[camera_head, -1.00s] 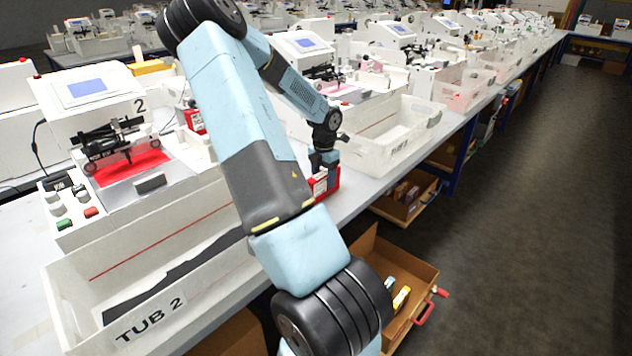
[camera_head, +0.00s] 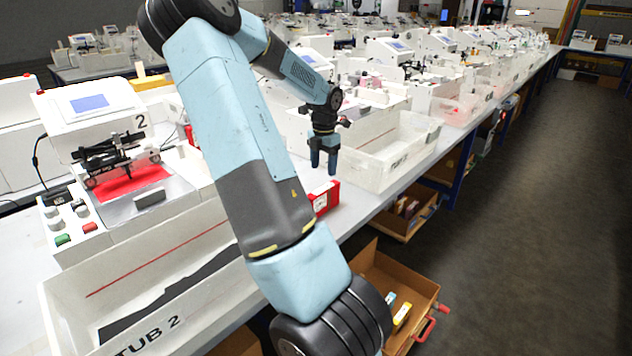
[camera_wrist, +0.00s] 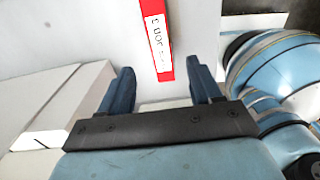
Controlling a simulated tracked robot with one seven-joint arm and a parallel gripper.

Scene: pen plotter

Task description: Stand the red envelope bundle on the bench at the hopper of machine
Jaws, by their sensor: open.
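The red envelope bundle (camera_head: 325,197) stands on the bench beside the near end of a white tub, partly hidden behind my arm in the head view. In the wrist view the red bundle (camera_wrist: 156,40) shows a white label and lies ahead of the space between the fingers. My gripper (camera_head: 323,170) is open and empty, above the bundle and apart from it. Its two blue fingers (camera_wrist: 163,90) show in the wrist view. The machine marked 2 (camera_head: 100,110) stands at left, with a red sheet under its pen carriage. A second red item behind my arm is mostly hidden.
A white tub labelled TUB 2 (camera_head: 75,305) lies in front of machine 2. Another white tub (camera_head: 400,160) stands right of my gripper. An open cardboard drawer (camera_head: 420,285) juts out below the bench. The aisle floor (camera_head: 540,230) at right is clear.

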